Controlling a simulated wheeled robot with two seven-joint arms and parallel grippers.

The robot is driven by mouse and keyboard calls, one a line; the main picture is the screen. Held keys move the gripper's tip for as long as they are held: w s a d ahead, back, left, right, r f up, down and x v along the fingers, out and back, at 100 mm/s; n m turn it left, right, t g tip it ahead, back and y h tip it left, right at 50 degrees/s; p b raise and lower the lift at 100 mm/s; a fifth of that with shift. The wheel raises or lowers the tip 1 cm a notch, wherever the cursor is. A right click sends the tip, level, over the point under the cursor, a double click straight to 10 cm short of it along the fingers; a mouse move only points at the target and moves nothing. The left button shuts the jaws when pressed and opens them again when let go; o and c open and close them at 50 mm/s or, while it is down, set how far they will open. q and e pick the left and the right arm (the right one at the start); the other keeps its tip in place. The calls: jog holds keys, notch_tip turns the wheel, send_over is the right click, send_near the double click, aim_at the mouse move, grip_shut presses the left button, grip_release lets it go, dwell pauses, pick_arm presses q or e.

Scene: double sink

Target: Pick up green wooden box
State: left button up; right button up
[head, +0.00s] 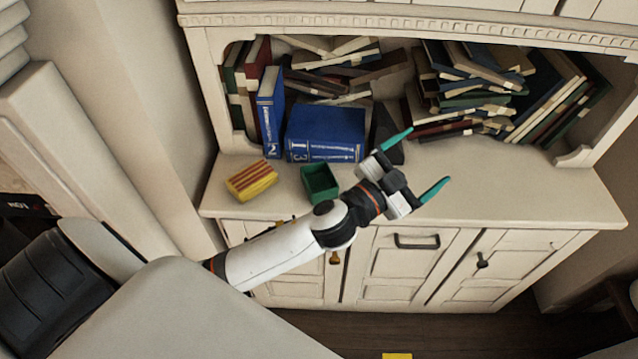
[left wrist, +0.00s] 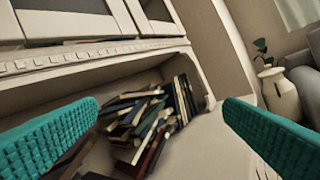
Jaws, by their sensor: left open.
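The green wooden box (head: 320,184) is a small, open-topped box on the cabinet's counter in the head view, close to its front edge. My left gripper (head: 418,163) is open and empty, with teal fingertips spread wide. It is to the right of the green box, apart from it, above the counter. In the left wrist view the two teal fingers (left wrist: 160,124) frame the bookshelf, with nothing between them. The green box does not show in that view. My right gripper is not in view.
A yellow and red striped box (head: 251,180) sits left of the green box. Blue books (head: 325,134) stand just behind it. Piled books (head: 470,90) fill the shelf. The counter's right part (head: 530,192) is clear. A vase (left wrist: 280,92) shows in the left wrist view.

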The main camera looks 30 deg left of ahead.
pick_arm(q)
jog(key=d+r+m+g+h, duration=0.2)
jog(key=d+r+m+h, duration=0.25)
jog(key=m+h, duration=0.2)
jog(key=m+g+y+p, duration=0.1)
jog(key=m+g+y, duration=0.8)
jog(key=g+y, duration=0.6)
send_over(319, 186)
jog(key=shift+g+h, duration=0.8)
jog(key=shift+h, duration=0.05)
notch_tip(319, 186, down, 17)
jog(key=shift+w+d+f, duration=0.1)
jog(key=shift+w+f, duration=0.05)
jog(key=f, duration=0.2)
jog(key=f+p, duration=0.1)
jog(key=f, duration=0.2)
jog(key=shift+s+f+p, duration=0.25)
jog(key=shift+f+p, duration=0.05)
jog(key=shift+p, duration=0.1)
jog(key=shift+f, duration=0.2)
jog(key=c, duration=1.1)
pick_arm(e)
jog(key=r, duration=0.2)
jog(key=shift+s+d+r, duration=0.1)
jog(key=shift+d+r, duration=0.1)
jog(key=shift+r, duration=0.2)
